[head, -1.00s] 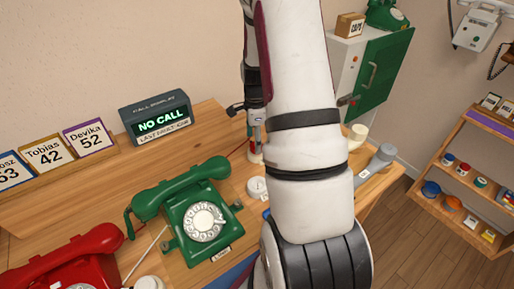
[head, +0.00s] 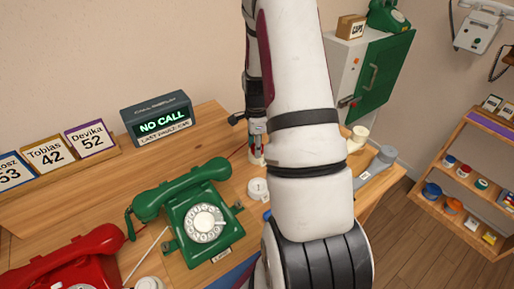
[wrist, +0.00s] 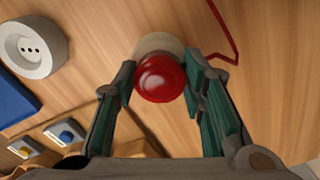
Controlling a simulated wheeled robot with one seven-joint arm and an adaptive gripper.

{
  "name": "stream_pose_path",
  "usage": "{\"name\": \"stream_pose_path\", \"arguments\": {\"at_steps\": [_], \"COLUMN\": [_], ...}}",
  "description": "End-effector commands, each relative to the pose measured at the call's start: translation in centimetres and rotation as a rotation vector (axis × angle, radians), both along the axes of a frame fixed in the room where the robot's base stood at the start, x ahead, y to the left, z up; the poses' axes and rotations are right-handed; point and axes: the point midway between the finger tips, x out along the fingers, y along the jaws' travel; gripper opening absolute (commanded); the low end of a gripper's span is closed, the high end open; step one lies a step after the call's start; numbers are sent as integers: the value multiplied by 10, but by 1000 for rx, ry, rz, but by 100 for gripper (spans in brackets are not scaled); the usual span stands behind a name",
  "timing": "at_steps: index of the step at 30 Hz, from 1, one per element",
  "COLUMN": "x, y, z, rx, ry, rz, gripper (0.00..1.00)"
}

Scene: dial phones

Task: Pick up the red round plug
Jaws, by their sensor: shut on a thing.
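The red round plug (wrist: 161,80) is between the two fingers of my gripper (wrist: 160,72) in the wrist view. The fingers are closed on its sides. A pale round piece (wrist: 160,44) shows just behind the plug; I cannot tell whether the two touch or whether the plug is clear of the desk. A red cord (wrist: 226,30) runs over the wood to its right. In the head view my gripper (head: 257,140) points down at the back right of the desk, partly behind my arm, and the plug is hardly visible there.
A white round socket (wrist: 33,47) lies to the left in the wrist view, near a blue object (wrist: 14,100). A green dial phone (head: 203,218) and a red phone (head: 78,262) stand on the desk. A call display (head: 158,118) stands behind. Bare wood lies around the plug.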

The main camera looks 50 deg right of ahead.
Motion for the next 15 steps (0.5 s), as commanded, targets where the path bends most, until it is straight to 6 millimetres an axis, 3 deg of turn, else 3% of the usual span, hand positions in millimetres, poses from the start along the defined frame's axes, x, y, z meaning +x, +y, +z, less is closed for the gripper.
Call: {"name": "stream_pose_path", "arguments": {"at_steps": [5, 12, 15], "x": [1, 1, -14], "y": [0, 0, 13], "z": [6, 35, 37], "rx": [-1, -3, 2], "ry": [-2, -4, 2], "rz": [0, 0, 2], "gripper": [15, 15, 15]}}
